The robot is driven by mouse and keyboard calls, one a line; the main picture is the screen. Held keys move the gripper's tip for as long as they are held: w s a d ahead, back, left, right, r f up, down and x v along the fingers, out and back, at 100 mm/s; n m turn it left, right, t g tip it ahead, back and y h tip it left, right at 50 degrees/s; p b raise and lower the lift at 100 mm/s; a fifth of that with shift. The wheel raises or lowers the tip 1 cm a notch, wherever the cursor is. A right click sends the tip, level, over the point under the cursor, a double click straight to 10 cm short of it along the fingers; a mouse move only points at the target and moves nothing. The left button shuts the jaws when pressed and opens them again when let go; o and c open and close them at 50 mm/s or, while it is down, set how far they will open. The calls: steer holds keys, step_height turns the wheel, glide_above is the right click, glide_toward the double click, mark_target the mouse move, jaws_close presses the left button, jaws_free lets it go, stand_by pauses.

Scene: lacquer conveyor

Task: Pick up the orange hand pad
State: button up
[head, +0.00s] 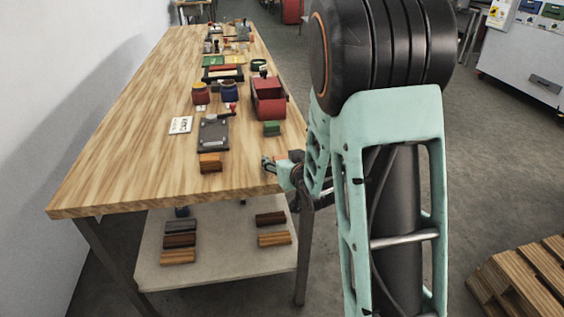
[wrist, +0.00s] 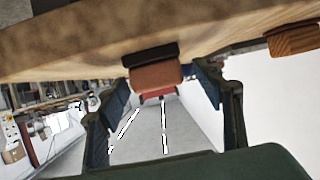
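The orange hand pad (wrist: 157,77), a dull reddish-orange block with a dark base, rests on the wooden table (wrist: 60,48) in the wrist view, where the table appears along the top. My gripper (wrist: 161,88) is open, with a fingertip to each side of the pad and a gap on both sides. It does not hold the pad. In the head view my gripper (head: 276,167) is at the table's near right corner.
A wood-toned orange block (head: 210,163) lies to the left near the front edge. A grey plate (head: 213,133), a green block (head: 271,128) and a red box (head: 268,97) stand farther back. More blocks lie on the lower shelf (head: 215,262). The table's front left is clear.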

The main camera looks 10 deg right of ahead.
steer(key=c, duration=1.2)
steer(key=shift+c, duration=0.2)
